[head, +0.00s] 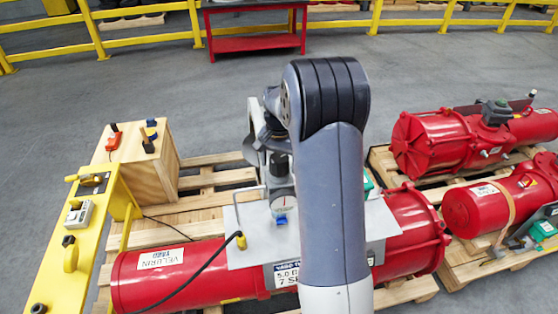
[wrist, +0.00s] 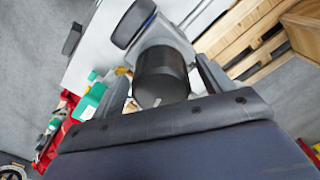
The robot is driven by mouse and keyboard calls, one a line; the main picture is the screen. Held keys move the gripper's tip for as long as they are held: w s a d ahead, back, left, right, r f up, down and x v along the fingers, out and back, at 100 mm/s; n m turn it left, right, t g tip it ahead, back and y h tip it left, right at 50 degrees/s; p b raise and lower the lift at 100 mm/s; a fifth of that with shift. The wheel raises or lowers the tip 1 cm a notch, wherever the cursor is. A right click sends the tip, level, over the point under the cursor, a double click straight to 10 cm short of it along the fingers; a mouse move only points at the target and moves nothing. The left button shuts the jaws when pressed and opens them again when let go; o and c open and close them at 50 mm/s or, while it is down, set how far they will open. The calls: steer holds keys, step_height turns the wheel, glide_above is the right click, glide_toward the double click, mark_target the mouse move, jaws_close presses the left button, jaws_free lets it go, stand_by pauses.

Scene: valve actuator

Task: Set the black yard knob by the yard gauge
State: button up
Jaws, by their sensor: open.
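In the wrist view, the black knob (wrist: 161,78) is a short dark cylinder on a grey metal body. My open gripper (wrist: 165,84) has one finger on each side of it. I cannot tell whether either finger touches the knob. A round black housing with a blue rim (wrist: 133,22), likely the gauge seen from the side, sits just beyond the knob. In the head view, a white-faced gauge (head: 280,219) shows on the grey plate over the red actuator. My arm hides much of the fixture there, and the fingertips are not clear in that view.
The red actuator (head: 195,270) lies on a wooden pallet (head: 215,180). A yellow beam (head: 92,240) with small devices and a wooden box (head: 168,165) stand at left. More red cylinders (head: 440,140) lie at right. A black cable crosses the actuator.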

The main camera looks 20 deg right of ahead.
mark_target(279, 158)
steer(key=shift+c, duration=0.3)
steer(key=c, duration=0.9)
steer(key=shift+n, duration=0.9)
steer(key=o, duration=1)
steer(key=shift+c, duration=0.2)
steer(key=shift+r, duration=0.1)
step_height(279, 158, up, 11)
steer(key=shift+f+b, duration=0.15)
steer(key=shift+b, duration=0.65)
